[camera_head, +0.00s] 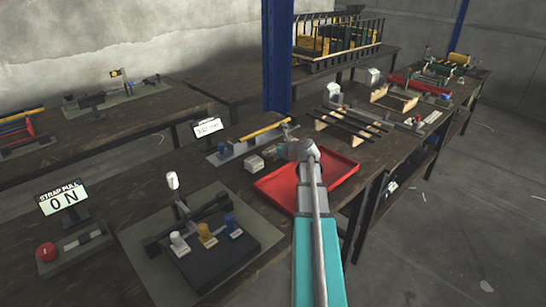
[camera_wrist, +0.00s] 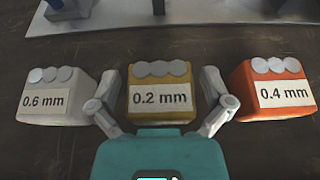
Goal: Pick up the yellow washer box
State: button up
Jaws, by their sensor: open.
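The yellow washer box (camera_wrist: 157,115) is in the middle of the wrist view. It has a white label reading 0.2 mm and three grey washers along its top. My gripper (camera_wrist: 160,84) is open, with one finger on each side of this box. Small dark gaps seem to show beside it, but I cannot tell whether either finger touches. My teal gripper body covers the box's lower front edge. In the head view my gripper (camera_head: 298,149) is over the workbench behind the red tray, and the yellow box cannot be made out there.
A grey-white box (camera_wrist: 55,97) labelled 0.6 mm stands left of my gripper, and an orange box (camera_wrist: 272,90) labelled 0.4 mm stands right, close to the finger. A light plate (camera_wrist: 220,12) lies behind. The red tray (camera_head: 272,187) is under my arm.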

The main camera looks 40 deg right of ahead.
dwell(0.5)
jog(key=c, duration=1)
jog(key=shift+r, duration=0.15)
jog(key=shift+c, duration=0.2)
notch_tip(320, 180, up, 2)
jog(key=shift+r+p, duration=0.1)
jog(key=shift+p, duration=1.1)
jog(key=s+a+r+p, duration=0.2)
jog(key=s+r+p, duration=0.8)
jog(key=s, duration=0.3)
jog(key=shift+s+a+r+p, duration=0.25)
jog(key=shift+s+a+p, duration=0.05)
jog(key=shift+s, duration=0.1)
